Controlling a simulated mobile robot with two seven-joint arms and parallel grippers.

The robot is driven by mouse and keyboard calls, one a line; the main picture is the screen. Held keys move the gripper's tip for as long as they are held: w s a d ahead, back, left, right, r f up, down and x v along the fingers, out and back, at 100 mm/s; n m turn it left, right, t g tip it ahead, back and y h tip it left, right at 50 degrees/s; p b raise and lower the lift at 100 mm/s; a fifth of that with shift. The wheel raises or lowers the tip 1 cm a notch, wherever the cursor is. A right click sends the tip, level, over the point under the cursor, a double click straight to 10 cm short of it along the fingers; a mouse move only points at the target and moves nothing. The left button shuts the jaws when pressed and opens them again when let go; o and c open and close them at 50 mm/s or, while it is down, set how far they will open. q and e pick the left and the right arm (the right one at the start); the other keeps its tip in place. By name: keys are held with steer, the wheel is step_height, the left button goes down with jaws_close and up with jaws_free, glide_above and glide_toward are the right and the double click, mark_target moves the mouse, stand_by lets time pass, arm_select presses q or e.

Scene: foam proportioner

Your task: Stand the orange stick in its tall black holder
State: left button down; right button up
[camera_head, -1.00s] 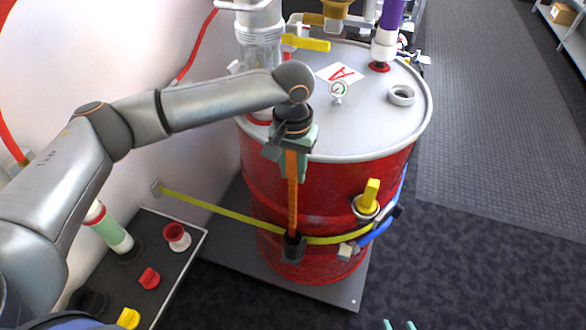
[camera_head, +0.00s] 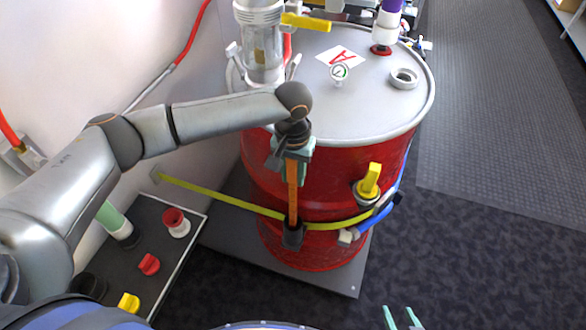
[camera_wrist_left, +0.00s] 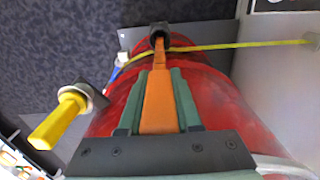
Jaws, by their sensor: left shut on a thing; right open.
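The orange stick (camera_head: 292,192) hangs upright in front of the red drum. My left gripper (camera_head: 292,165) is shut on its upper part. The tall black holder (camera_head: 293,237) sits at the yellow strap on the drum's front. The stick's lower end meets the holder's mouth and seems to be inside it; its tip is hidden. In the left wrist view, the stick (camera_wrist_left: 159,95) runs between the green fingers (camera_wrist_left: 158,100) to the dark holder (camera_wrist_left: 160,30). My right gripper (camera_head: 403,319) shows only its fingertips at the bottom edge, open and empty.
The red drum (camera_head: 330,190) has a yellow-handled valve (camera_head: 369,182) right of the holder. The yellow strap (camera_head: 215,197) runs left to the wall. A dark tray (camera_head: 180,262) with red and yellow parts stands at the lower left. The carpet (camera_head: 470,260) at the right is clear.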

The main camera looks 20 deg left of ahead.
arm_select(q)
steer(key=shift+f, duration=0.3)
steer(key=c, duration=0.5)
jaws_free()
steer(key=shift+r, duration=0.1)
step_height(320, 180, up, 12)
steer(key=shift+r, duration=0.2)
steer(key=shift+s+f, duration=0.1)
stand_by(0.8)
